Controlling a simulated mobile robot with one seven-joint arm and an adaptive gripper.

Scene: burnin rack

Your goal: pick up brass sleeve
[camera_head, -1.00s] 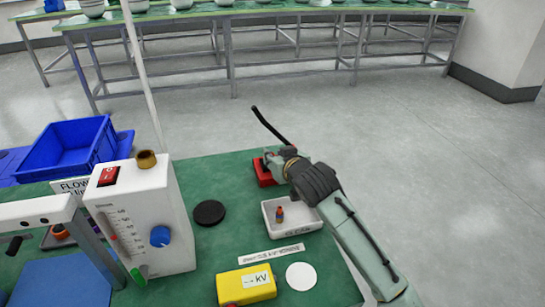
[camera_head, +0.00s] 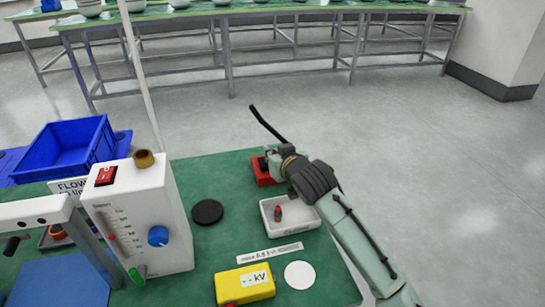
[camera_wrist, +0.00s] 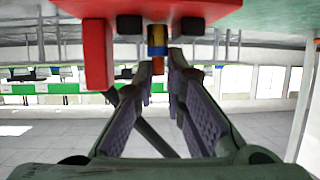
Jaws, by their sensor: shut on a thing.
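My gripper (camera_head: 274,160) is at the red block (camera_head: 263,171) near the table's far edge. In the wrist view its fingers (camera_wrist: 172,75) are shut on a small upright cylinder, which I take to be the brass sleeve (camera_wrist: 157,32). It shows a brass-coloured part, a blue band and an orange end. The red block (camera_wrist: 98,50) is close beside it; I cannot tell whether they touch. My gripper hides the sleeve in the head view. A brass-coloured ring (camera_head: 144,158) sits on top of the white flow meter (camera_head: 150,215).
A white tray (camera_head: 303,226) with a small banded piece (camera_head: 278,214) is just in front of my gripper. A black disc (camera_head: 207,212), a yellow kV meter (camera_head: 244,284) and a white disc (camera_head: 300,275) lie on the green table. A blue bin (camera_head: 62,150) is at left.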

